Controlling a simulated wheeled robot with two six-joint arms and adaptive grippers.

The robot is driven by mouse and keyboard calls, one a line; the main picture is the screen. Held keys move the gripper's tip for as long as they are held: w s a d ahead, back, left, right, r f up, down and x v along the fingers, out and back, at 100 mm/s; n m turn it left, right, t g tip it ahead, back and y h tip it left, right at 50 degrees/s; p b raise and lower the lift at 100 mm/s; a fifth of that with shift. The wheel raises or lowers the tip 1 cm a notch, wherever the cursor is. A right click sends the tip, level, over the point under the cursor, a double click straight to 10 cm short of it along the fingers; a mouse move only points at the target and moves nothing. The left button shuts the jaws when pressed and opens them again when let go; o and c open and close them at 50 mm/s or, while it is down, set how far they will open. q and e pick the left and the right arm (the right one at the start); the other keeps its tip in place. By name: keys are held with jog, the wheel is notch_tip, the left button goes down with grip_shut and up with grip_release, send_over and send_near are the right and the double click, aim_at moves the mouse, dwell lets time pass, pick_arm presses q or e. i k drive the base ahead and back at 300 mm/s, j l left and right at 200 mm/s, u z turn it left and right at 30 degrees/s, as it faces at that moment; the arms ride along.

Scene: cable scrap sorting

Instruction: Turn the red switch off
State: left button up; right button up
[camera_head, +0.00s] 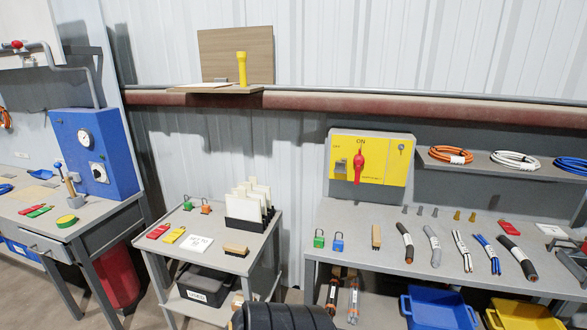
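The red switch (359,166) is a rotary handle on the front of a yellow panel (380,176). The panel is on a grey box against the wall, at the back of the right workbench. The handle stands roughly upright below the word ON. A small grey fitting (341,166) sits just left of the handle, and a small round lock-like part (401,147) is at the panel's upper right. Neither of my grippers shows in the head view.
The right workbench (385,262) carries a green padlock (319,239), a blue padlock (338,242) and several cable pieces in front of the panel. A cart (218,258) with tags and more padlocks stands left of it. A shelf (484,169) with cable coils is right of the panel.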

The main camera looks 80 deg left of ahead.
aim_at(358, 160)
jog(key=u, duration=2.15)
